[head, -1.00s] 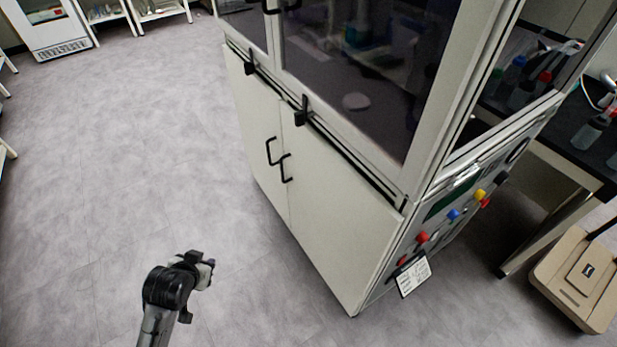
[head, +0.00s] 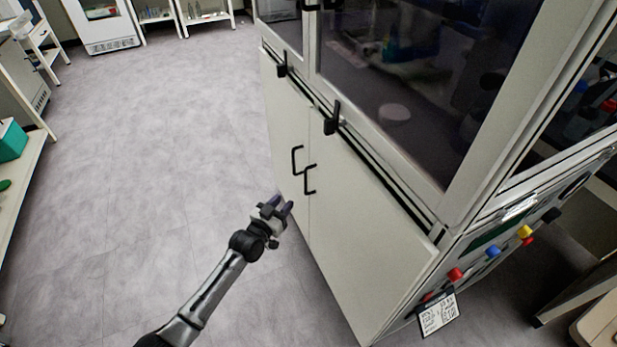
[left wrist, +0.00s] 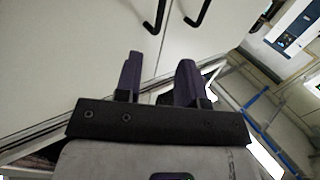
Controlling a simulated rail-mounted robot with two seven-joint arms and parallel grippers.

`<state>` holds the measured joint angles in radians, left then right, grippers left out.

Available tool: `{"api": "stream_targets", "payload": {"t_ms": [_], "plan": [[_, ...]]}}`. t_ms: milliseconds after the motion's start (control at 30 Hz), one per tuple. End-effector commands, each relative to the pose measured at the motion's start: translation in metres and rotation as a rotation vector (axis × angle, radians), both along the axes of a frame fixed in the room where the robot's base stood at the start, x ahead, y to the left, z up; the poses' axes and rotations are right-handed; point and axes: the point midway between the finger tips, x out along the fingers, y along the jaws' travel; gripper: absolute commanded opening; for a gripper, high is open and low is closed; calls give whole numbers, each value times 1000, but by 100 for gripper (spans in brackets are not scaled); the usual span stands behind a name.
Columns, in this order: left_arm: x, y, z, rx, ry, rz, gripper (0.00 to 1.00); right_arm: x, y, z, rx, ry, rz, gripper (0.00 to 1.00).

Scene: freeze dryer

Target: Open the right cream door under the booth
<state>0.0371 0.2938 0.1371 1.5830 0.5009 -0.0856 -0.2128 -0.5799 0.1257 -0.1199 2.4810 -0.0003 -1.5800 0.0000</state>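The right cream door (head: 360,245) under the booth is shut, flush with the left cream door (head: 285,125). Its black bar handle (head: 310,180) stands near the seam, beside the left door's handle (head: 297,160). My left gripper (head: 287,207) is below and a little left of the handles in the head view, apart from them. In the left wrist view its two dark fingers (left wrist: 158,80) are spread with nothing between them. The ends of two black handles (left wrist: 155,18) show beyond the fingertips; I cannot tell which belongs to which door. My right gripper is not in view.
The glazed booth (head: 420,90) sits above the doors, with black latches (head: 331,120) along its lower edge. A side panel has coloured knobs (head: 456,275) and a hanging label (head: 438,314). The grey floor (head: 160,150) left of the doors is clear.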

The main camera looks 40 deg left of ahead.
Motion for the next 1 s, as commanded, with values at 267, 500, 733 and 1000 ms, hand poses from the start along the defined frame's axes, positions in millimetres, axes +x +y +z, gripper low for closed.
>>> {"api": "stream_targets", "payload": {"t_ms": [267, 500, 733, 1000], "plan": [[44, 5, -4, 5, 1, -1, 36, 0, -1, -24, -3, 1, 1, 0], [88, 10, -4, 6, 3, -1, 36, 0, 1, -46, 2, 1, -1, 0], [117, 12, -3, 6, 4, -2, 36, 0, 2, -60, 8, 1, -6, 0], [131, 14, -1, 6, 6, -1, 36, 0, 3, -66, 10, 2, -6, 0]]}}
